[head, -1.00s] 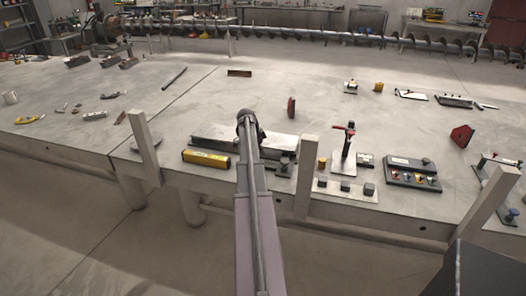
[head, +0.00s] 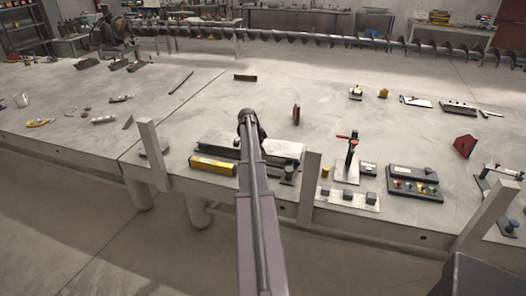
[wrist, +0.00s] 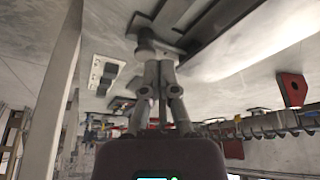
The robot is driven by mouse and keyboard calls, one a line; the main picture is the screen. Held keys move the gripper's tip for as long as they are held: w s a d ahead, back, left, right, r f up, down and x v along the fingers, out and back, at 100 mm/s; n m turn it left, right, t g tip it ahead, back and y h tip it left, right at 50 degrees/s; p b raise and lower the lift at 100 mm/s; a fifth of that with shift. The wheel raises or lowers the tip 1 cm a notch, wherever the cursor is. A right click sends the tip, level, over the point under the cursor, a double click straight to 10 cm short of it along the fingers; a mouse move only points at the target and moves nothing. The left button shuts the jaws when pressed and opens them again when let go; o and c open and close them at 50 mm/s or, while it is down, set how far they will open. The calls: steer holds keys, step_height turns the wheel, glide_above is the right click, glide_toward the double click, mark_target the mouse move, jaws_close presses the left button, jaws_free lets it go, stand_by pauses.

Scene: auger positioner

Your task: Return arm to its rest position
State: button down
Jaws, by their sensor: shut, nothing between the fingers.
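My arm reaches forward over the near edge of the large grey table (head: 330,105) in the head view, and its far joint stands in front of a flat steel plate. In the head view my gripper is hidden behind the arm. In the wrist view my gripper (wrist: 150,38) shows with its fingers together and nothing between them. Its tips appear in front of a dark flat part with slots (wrist: 190,22). I cannot tell whether they touch anything.
Upright posts stand at the near edge, one left (head: 152,150) and one right of my arm (head: 309,186). A yellow block (head: 213,165), a red-handled clamp (head: 349,160) and a dark knob panel (head: 413,183) lie close by. A long auger (head: 330,37) spans the back.

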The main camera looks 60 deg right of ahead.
stand_by(0.5)
steer(key=w+a+n+t, duration=0.1)
steer(key=w+a+n, duration=0.3)
steer(key=a, duration=0.8)
steer(key=w+a+n, duration=0.4)
steer(key=a+n, duration=0.1)
steer(key=a, duration=0.7)
steer(key=w+a+n+t, duration=0.1)
steer(key=w+a+n, duration=0.3)
steer(key=a, duration=0.8)
steer(key=s+a+n+y, duration=0.1)
steer(key=a+n, duration=0.3)
steer(key=a, duration=0.6)
steer(key=s+a+n+y, duration=0.1)
steer(key=s+a+n, duration=0.3)
steer(key=a, duration=0.7)
steer(key=s+a+f+n+y, duration=0.1)
steer(key=a+n, duration=0.4)
steer(key=a, duration=0.5)
steer(key=shift+s+a+t, duration=0.3)
steer(key=shift+s, duration=0.55)
steer(key=shift+f, duration=0.1)
